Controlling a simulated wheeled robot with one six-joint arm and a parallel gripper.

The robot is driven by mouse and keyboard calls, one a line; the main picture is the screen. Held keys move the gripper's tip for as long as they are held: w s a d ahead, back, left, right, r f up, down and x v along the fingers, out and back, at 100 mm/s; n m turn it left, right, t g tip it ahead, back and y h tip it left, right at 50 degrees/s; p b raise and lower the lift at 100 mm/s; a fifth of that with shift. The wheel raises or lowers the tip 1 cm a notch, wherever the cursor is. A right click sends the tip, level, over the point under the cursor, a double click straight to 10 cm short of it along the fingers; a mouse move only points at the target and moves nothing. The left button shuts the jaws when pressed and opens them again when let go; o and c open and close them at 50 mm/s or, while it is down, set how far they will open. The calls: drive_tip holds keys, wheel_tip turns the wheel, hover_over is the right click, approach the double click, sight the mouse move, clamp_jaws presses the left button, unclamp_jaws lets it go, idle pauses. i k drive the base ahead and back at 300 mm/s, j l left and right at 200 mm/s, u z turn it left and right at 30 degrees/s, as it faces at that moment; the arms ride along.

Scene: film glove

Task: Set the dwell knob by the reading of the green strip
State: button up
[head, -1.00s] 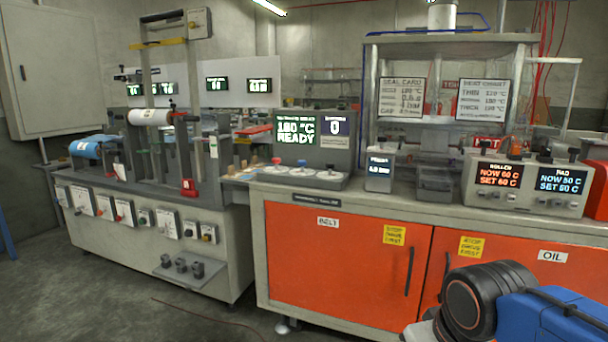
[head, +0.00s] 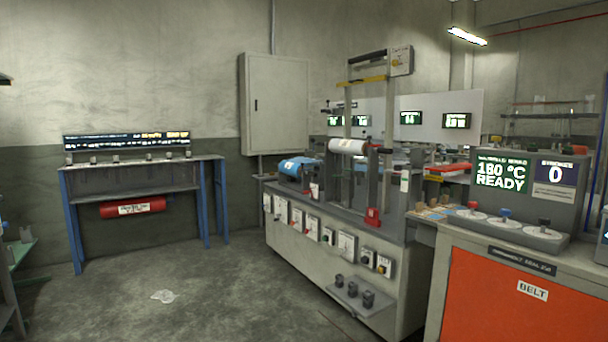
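No knob in view can be read as the dwell knob. Several small knobs and switches sit on the front panel of the grey film machine (head: 345,250). Three round dials with a red, a blue and a dark knob (head: 504,212) stand before the display on the right bench. A green-lit display (head: 502,175) there reads 180 °C READY. Smaller green displays (head: 457,120) hang on the white board behind the machine; their figures are too small to read surely. My gripper is not in view.
A blue-legged table (head: 145,165) with a lit display bar stands at the left wall. A crumpled clear scrap (head: 163,296) lies on the floor. The floor between table and machine is otherwise open. The orange-doored bench (head: 490,300) stands at the right.

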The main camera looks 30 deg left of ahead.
sight(505, 212)
drive_tip(key=u, duration=5.05)
drive_tip(key=k+z, duration=0.1)
drive_tip(key=z, duration=2.2)
drive_tip(key=l+z, duration=0.2)
drive_tip(key=z, duration=0.2)
drive_tip(key=l+z, duration=0.2)
drive_tip(key=z, duration=0.2)
drive_tip(key=i+l+z, duration=0.15)
drive_tip(key=z, duration=0.3)
drive_tip(key=l+z, duration=0.15)
drive_tip(key=z, duration=0.25)
drive_tip(key=i, duration=0.05)
